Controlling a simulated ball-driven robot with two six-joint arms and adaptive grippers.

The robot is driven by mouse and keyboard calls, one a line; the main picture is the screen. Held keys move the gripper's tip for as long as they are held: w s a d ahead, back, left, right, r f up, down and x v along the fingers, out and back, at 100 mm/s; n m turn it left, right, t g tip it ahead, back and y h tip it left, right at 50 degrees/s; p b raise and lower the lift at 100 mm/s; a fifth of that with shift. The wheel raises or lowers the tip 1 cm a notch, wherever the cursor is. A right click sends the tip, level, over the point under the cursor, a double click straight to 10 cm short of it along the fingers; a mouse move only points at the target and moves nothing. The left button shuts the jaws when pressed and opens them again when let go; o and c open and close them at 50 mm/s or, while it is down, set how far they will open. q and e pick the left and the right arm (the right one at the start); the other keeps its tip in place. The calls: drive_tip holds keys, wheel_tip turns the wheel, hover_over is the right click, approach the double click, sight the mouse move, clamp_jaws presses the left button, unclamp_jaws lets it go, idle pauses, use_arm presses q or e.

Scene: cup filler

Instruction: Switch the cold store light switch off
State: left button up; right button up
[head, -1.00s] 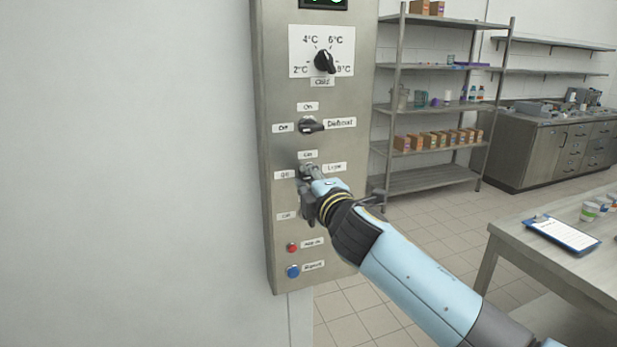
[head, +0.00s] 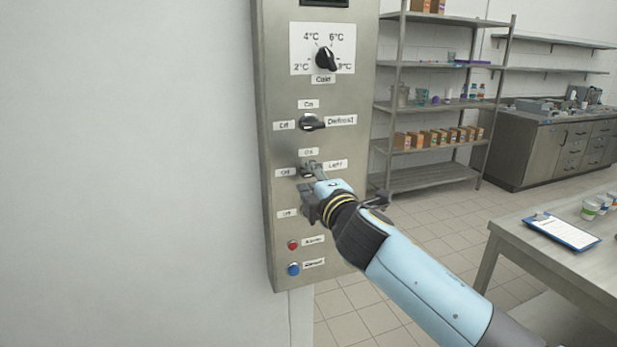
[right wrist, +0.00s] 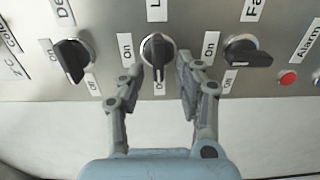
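The cold store light switch (head: 306,171) is a dark rotary knob on the steel panel, partly hidden by my right gripper in the head view. In the right wrist view, the light switch (right wrist: 156,53) is the middle knob, and its bar lies upright in the picture, in line with the Off label (right wrist: 159,87) below it. My right gripper (head: 307,183) is at the panel. In the right wrist view, its fingers (right wrist: 160,75) are apart, one on each side of the knob, with gaps showing. My left gripper is not in view.
The defrost knob (head: 311,122) sits above the light switch. The fan knob (right wrist: 247,52) is on its other side, with a red alarm button (head: 292,245) and a blue button (head: 293,269) lower down. A steel table (head: 520,262) stands at the right.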

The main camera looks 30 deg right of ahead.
drive_tip(key=v, duration=1.1)
drive_tip(key=shift+w+a, duration=0.1)
